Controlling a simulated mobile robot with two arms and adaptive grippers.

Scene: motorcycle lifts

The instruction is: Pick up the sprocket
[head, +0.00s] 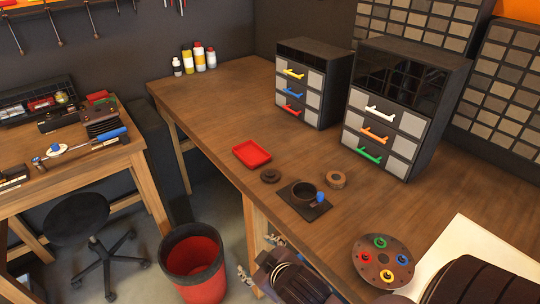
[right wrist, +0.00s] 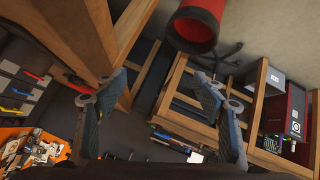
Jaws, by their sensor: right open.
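A small dark round disc (head: 270,176) lies flat on the wooden workbench (head: 215,100), just in front of a red tray. It looks like the sprocket, but its teeth are too small to make out. My right gripper (head: 259,257) is open at the bench's front edge, nearer to me than the disc and well apart from it. In the right wrist view the two fingers (right wrist: 160,78) are spread with nothing between them, and no disc shows there. My left gripper is not in view.
The red tray (head: 252,153), a black mat (head: 290,190) bearing a dark ring and blue-topped piece, a tan ring (head: 336,179) and a brown disc with coloured rings (head: 372,246) share the bench. Drawer cabinets (head: 337,95) stand behind. A red-lined bin (head: 193,262) stands below.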

